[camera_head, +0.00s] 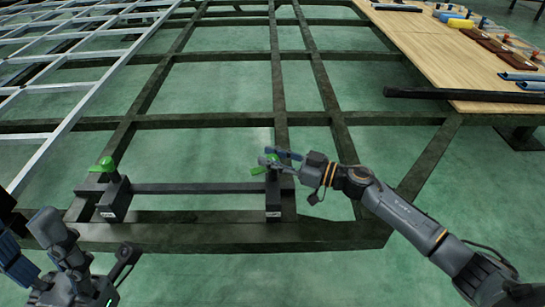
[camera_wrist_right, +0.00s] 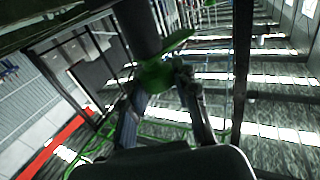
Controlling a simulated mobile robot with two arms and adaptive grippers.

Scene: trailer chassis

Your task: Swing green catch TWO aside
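Two green catches sit on dark blocks on the chassis's near crossbar. The left catch (camera_head: 105,166) stands clear of both grippers. The right catch (camera_head: 258,170) is at my right gripper (camera_head: 277,157). The white labels on the blocks are too small to read, so I cannot tell which is TWO. In the right wrist view, the green catch (camera_wrist_right: 156,76) lies between the tips of my right gripper (camera_wrist_right: 160,98). The fingers are apart, and contact is unclear. My left gripper (camera_head: 85,278) is low at the left, away from the catches; its finger opening is unclear.
A dark bar (camera_head: 195,188) joins the two catch blocks. Dark chassis beams (camera_head: 200,122) surround open gaps over a green floor. A pale metal grid (camera_head: 60,85) lies at the left. A wooden deck (camera_head: 440,50) with several parts is at the back right.

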